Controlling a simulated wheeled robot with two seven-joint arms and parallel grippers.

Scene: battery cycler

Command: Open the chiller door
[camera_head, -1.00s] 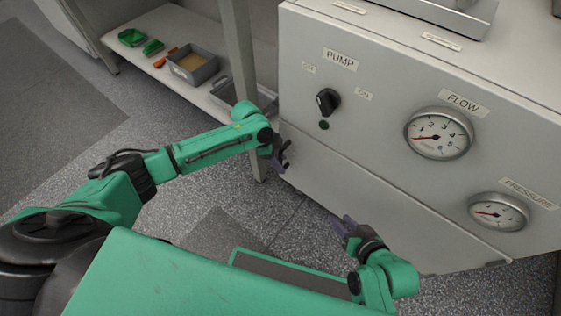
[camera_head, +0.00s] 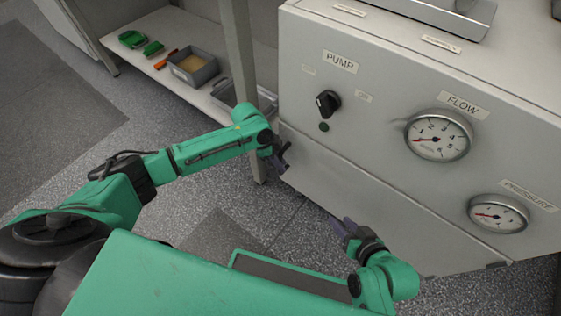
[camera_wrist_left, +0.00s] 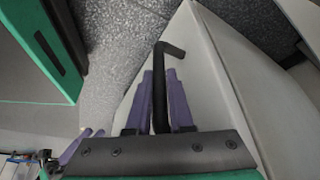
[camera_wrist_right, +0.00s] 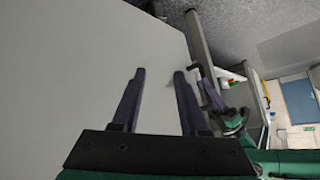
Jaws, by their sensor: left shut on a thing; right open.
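The chiller (camera_head: 400,95) is a pale cabinet with a pump knob and gauges on its front. Its door (camera_head: 370,205) is the plain panel below the seam and looks flush with the front in the head view. A black bent handle (camera_wrist_left: 172,48) stands between the purple fingers of my left gripper (camera_wrist_left: 162,75), which is shut on it. In the head view my left gripper (camera_head: 281,158) is at the door's left edge and hides most of the handle. My right gripper (camera_head: 345,226) is open and empty in front of the door's lower part; its fingers show apart in the right wrist view (camera_wrist_right: 160,75).
The pump knob (camera_head: 328,103), flow gauge (camera_head: 438,135) and pressure gauge (camera_head: 497,214) sit above the seam. A shelf (camera_head: 150,25) with a grey bin (camera_head: 194,67) and small parts stands left of the chiller, its post (camera_head: 238,60) close to my left wrist. Floor is clear at left.

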